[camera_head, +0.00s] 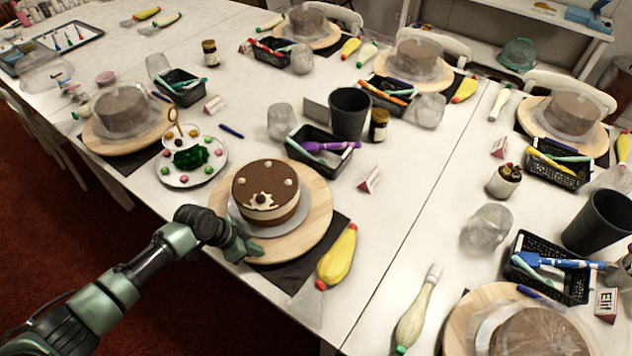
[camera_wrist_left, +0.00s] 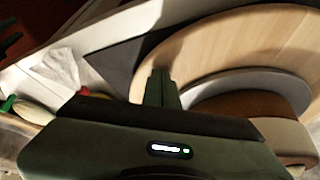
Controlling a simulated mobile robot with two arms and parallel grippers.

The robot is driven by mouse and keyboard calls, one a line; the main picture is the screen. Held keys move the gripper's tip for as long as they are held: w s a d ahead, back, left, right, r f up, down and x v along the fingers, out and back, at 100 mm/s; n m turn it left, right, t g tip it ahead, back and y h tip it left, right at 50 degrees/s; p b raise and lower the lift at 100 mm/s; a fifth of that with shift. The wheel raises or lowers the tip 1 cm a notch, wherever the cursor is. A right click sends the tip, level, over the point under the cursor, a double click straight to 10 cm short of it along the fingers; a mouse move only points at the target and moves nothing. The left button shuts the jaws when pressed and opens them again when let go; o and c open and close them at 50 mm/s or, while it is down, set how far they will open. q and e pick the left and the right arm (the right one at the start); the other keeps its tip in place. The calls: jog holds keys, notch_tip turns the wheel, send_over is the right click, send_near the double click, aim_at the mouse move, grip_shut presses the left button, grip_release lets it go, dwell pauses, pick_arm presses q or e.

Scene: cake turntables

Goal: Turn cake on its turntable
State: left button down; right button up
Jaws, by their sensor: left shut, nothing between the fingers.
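A brown cake (camera_head: 266,193) with a cream band and a gear-shaped decoration on top sits on a grey board on a round wooden turntable (camera_head: 318,208). My left gripper (camera_head: 252,250) is at the near left edge of the turntable, beside the cake and apart from it. In the left wrist view the gripper (camera_wrist_left: 160,82) is shut and empty, its fingertips over or against the turntable (camera_wrist_left: 225,55). I cannot tell whether they touch the wood. The cake (camera_wrist_left: 250,108) is at the right there, partly hidden by the gripper body. My right gripper is not in view.
A yellow piping bag (camera_head: 338,256) lies right of the turntable on a dark mat. A white tiered stand (camera_head: 205,172) with small sweets is close on the left. A black basket (camera_head: 318,160) with tools stands behind.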

aim_at(292, 250)
pick_arm(q)
jog(key=shift+s+d, duration=0.2)
jog(key=shift+d, duration=1.45)
jog(key=shift+d, duration=0.1)
jog(key=shift+w+d, duration=0.25)
jog(key=shift+d, duration=0.9)
jog(key=shift+w+d, duration=0.2)
jog(key=shift+d, duration=0.95)
jog(key=shift+r+p, duration=1.1)
jog(key=shift+r, duration=0.35)
notch_tip(292, 250, up, 6)
jog(key=p, duration=0.5)
jog(key=shift+w+d, duration=0.1)
jog(key=shift+d, duration=0.05)
